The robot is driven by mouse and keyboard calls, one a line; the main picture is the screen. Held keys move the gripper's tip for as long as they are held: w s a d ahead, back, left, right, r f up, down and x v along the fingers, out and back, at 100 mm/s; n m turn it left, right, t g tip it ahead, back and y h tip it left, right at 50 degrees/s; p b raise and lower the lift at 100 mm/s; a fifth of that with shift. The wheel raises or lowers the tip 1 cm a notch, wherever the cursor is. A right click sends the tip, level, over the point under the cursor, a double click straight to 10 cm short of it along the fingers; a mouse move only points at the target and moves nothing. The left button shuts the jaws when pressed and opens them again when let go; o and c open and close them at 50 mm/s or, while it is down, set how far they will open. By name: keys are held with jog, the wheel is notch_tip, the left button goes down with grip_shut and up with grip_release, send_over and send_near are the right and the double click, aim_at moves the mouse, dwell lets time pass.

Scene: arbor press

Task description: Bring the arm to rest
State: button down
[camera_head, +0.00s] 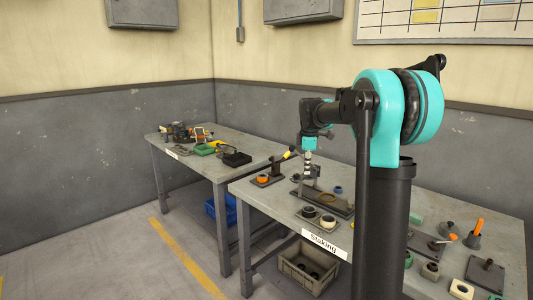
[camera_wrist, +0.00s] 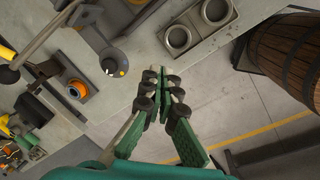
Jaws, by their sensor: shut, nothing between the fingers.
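My gripper (camera_wrist: 160,76) shows in the wrist view with its two fingers together and nothing between them. It is in the air over the front edge of the grey worktable (camera_wrist: 140,40). In the head view my arm reaches left from its teal joint, and its wrist hangs above the table marked "Staking" (camera_head: 322,244). The fingertips are hard to make out there against the fixtures behind. A dark lever-like fixture with a round grey end (camera_wrist: 115,62) lies to the left of the fingers in the wrist view, apart from them.
Two ring-shaped parts (camera_wrist: 179,38) sit near the table edge, and an orange ring (camera_wrist: 77,89) is on a dark plate. A wooden barrel (camera_wrist: 288,55) stands at right in the wrist view. A grey bin (camera_head: 305,268) is under the table. A second table (camera_head: 172,151) stands at left.

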jog(key=s+d+f+m, duration=0.1)
jog(key=s+f+m, duration=0.4)
jog(key=s, duration=0.7)
jog(key=s+d+f+m+t, duration=0.1)
jog(key=s+f+m, duration=0.5)
jog(key=s+f, duration=0.3)
jog(key=s+d+f+m+t, duration=0.1)
jog(key=s+f+m, duration=0.4)
jog(key=s, duration=1)
notch_tip(320, 180, down, 2)
jog(key=shift+f+m, duration=0.1)
jog(key=shift+m, duration=0.2)
